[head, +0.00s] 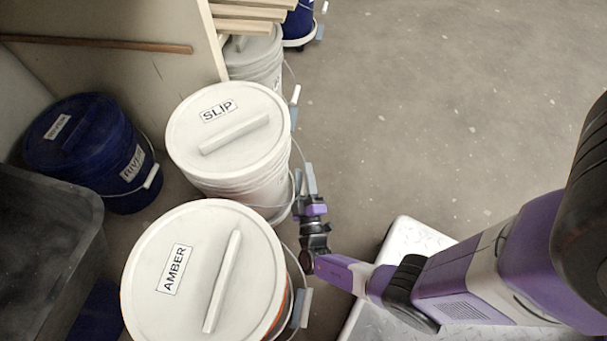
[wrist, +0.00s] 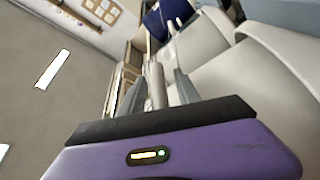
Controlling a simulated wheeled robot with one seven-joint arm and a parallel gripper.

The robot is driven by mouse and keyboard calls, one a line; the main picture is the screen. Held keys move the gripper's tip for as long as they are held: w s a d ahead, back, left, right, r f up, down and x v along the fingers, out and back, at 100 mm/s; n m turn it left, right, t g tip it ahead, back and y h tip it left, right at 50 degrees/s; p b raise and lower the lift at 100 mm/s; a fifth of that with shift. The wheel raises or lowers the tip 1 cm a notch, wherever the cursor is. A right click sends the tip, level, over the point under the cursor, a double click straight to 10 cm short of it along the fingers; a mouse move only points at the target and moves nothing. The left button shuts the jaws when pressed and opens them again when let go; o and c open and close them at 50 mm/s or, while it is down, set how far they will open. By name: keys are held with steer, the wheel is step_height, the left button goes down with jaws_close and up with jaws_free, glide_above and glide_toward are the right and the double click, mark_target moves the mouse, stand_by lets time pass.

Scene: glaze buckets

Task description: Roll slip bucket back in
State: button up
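The slip bucket (head: 228,142) is white, with a lid labelled SLIP. It stands upright in the row, between the amber bucket and a grey-white bucket behind it. My gripper (head: 308,190) is low at its right side, beside a grey-blue tab and the bucket's wire bail. In the wrist view my gripper's fingers (wrist: 160,88) are apart. A pale cylindrical grip (wrist: 156,82) lies between them, with a gap visible on its right side. Whether it touches the left finger is unclear. The foot of the slip bucket is mostly hidden.
The amber bucket (head: 205,285) stands close in front. A grey-white bucket (head: 254,62) stands behind, under wooden boards (head: 250,14). A blue bucket (head: 92,150) and a dark bin (head: 40,255) are at left. Open concrete floor (head: 430,110) lies to the right.

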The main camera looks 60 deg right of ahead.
jaws_close()
steer(key=shift+f, duration=0.1)
stand_by(1.2)
